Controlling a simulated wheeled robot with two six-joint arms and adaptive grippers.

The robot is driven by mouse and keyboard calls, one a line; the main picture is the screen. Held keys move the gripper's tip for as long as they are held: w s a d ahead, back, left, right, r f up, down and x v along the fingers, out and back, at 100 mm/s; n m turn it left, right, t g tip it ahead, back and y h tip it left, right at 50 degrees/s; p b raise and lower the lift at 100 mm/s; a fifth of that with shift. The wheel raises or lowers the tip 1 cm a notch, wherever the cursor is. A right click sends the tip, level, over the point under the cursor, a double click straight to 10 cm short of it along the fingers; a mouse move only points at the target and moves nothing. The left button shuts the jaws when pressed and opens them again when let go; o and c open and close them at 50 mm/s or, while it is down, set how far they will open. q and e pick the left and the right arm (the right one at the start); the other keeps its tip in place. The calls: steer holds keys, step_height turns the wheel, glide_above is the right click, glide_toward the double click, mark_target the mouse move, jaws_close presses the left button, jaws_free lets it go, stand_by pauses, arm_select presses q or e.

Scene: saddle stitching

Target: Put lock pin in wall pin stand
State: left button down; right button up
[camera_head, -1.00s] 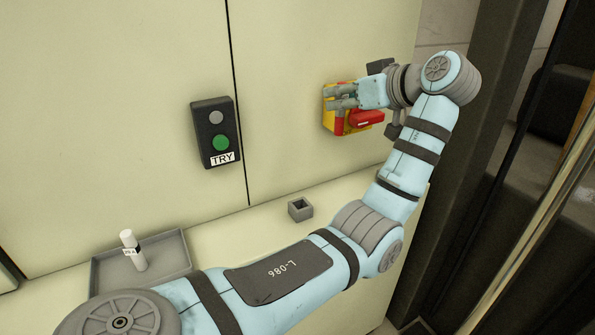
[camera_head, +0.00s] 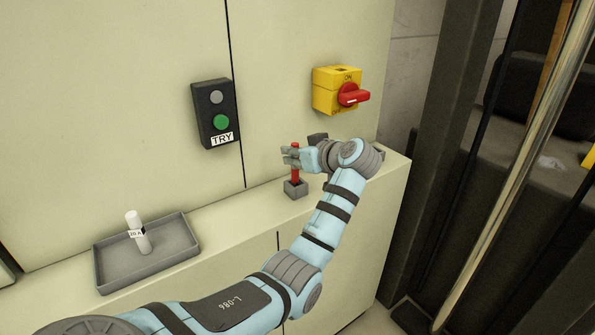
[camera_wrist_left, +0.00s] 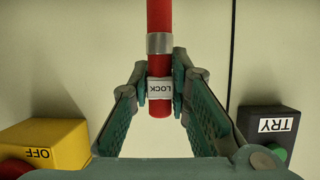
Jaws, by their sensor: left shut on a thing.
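The red lock pin (camera_head: 295,176) stands about upright in my left gripper (camera_head: 291,157). The left gripper is shut on it. The wall pin stand, a small grey square block (camera_head: 296,190), sits on the ledge right under the pin. The pin's lower end meets the stand's top in the head view; I cannot tell whether it is inside the opening. In the left wrist view the pin (camera_wrist_left: 160,45) has a grey band and a LOCK label, with the left gripper's fingertips (camera_wrist_left: 160,88) on both sides of the label. My right gripper is not in view.
A yellow switch box (camera_head: 337,91) with a red handle is on the wall above right. A black TRY button box (camera_head: 214,113) is on the wall to the left. A grey tray (camera_head: 178,246) with a white labelled cylinder (camera_head: 138,231) lies at the ledge's left.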

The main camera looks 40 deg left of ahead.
mark_target(298, 168)
arm_select(q)
step_height(298, 168, down, 4)
steer(key=shift+r, duration=0.2)
steer(key=shift+w+f, duration=0.15)
steer(key=shift+f, duration=0.05)
steer(key=shift+f+b, duration=0.1)
steer(key=shift+b, duration=0.2)
steer(key=c, duration=1.5)
jaws_free()
steer(key=shift+r, duration=0.2)
steer(key=p+v, duration=0.1)
steer(key=v, duration=1.1)
